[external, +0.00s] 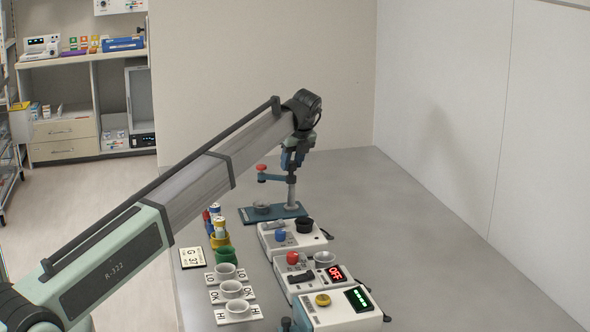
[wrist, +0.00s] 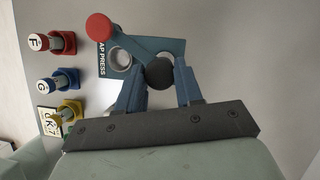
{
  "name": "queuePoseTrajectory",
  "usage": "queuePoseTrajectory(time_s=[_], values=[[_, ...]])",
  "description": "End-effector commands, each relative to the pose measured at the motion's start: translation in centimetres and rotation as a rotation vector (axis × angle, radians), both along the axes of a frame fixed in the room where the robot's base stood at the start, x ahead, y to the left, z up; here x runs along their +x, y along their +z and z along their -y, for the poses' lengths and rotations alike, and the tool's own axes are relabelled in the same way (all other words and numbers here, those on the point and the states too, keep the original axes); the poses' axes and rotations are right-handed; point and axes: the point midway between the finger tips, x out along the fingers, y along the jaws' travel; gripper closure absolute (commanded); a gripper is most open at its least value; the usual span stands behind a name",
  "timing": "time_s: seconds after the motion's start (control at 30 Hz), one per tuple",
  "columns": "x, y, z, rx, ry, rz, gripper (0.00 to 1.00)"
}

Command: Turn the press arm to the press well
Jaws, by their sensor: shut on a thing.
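The press (external: 255,216) is a blue base plate with an upright post (external: 291,196) and a swinging press arm (external: 275,179) ending in a red knob (external: 261,167). In the wrist view, the press arm (wrist: 133,46) points up and left, and its red knob (wrist: 99,27) appears past the plate's upper-left corner. A pale round well (wrist: 120,61) shows beside the arm; another ring is partly hidden by the dark round hub (wrist: 160,73). My gripper (wrist: 160,80) is shut on the hub end of the press arm, above the post.
Three lettered vials in red, blue and yellow holders (wrist: 66,110) stand left of the press. In the external view, control boxes (external: 335,305) and labelled cups (external: 232,290) line the table in front. The table's right side is clear.

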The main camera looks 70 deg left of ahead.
Motion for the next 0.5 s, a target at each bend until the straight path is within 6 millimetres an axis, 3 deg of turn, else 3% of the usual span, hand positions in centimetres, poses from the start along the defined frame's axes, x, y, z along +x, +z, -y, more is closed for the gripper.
queuePoseTrajectory(time_s=[0.5], values=[[0.31, 0.0, -0.22, 0.001, 0.388, -0.002, 1.0]])
